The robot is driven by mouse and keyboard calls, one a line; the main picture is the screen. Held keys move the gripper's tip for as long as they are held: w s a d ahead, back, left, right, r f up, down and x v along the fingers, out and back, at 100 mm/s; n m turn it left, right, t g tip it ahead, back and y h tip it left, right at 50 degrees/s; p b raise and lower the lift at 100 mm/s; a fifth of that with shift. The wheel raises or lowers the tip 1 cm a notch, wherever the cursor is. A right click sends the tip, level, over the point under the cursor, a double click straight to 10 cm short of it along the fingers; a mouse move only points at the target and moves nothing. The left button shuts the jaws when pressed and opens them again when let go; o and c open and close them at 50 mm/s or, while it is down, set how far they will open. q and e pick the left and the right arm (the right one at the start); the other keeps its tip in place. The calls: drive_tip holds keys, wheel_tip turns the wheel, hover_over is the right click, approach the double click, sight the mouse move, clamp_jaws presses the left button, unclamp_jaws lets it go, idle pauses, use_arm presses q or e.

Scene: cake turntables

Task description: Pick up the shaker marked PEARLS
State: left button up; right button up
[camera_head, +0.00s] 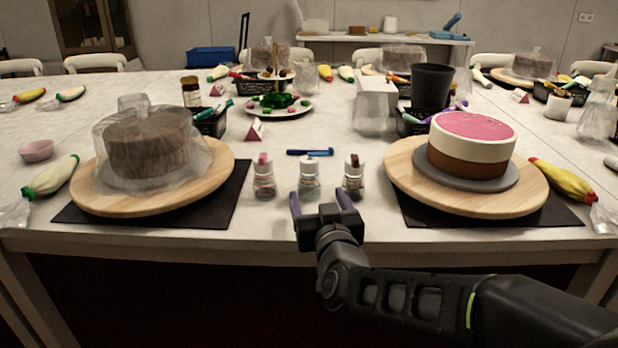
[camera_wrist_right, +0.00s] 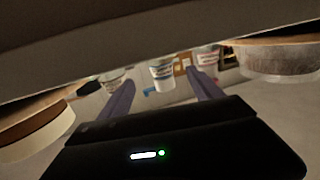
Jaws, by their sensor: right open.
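Three small clear shakers stand upright in a row near the table's front edge: a left one with a pinkish-red top (camera_head: 264,177), a middle one with a pale top (camera_head: 309,179), and a right one with a dark top (camera_head: 353,177). Their labels are too small to read, so I cannot tell which is marked PEARLS. My right gripper (camera_head: 320,202) is open and empty at the front edge, just before the middle shaker. In the right wrist view the middle shaker (camera_wrist_right: 162,74) shows beyond and between the fingers. My left gripper is not in view.
A wooden turntable with a wrapped brown cake (camera_head: 150,145) stands left, and a turntable with a pink-topped cake (camera_head: 471,142) right. A blue pen (camera_head: 310,152) lies behind the shakers. Piping bags lie at both outer sides.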

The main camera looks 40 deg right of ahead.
sight(311, 184)
drive_tip(key=shift+p+x, duration=0.7)
drive_tip(key=shift+x, duration=0.4)
drive_tip(key=b+x, duration=0.1)
drive_tip(key=x, duration=0.4)
drive_tip(key=shift+w, duration=0.15)
drive_tip(key=shift+r, duration=0.1)
clamp_jaws()
idle(0.5)
